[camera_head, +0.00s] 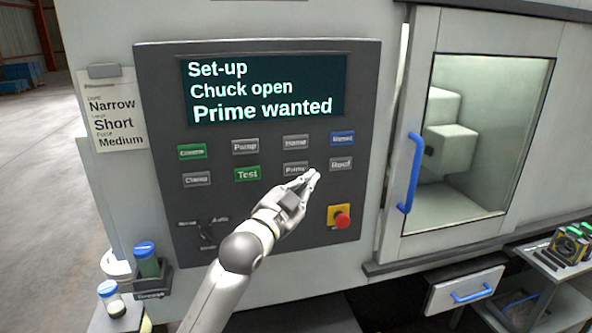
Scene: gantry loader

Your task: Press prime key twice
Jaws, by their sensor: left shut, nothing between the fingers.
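The dark control panel (270,222) is fixed on the front of the grey machine. Its screen (264,89) reads "Set-up", "Chuck open", "Prime wanted". The grey prime key (294,169) is in the lower row, between the green Test key (247,174) and the Roof key (341,164). My left gripper (314,175) is shut and empty, with its fingertips just right of and slightly below the prime key. I cannot tell whether the fingertips touch the panel. The gripper hides the panel below the key. My right gripper is not in view.
A red stop button (341,220) on a yellow base sits below right of the gripper. A mode dial (207,231) is at lower left. A blue door handle (411,172) stands out at right. Bottles (147,262) stand at lower left.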

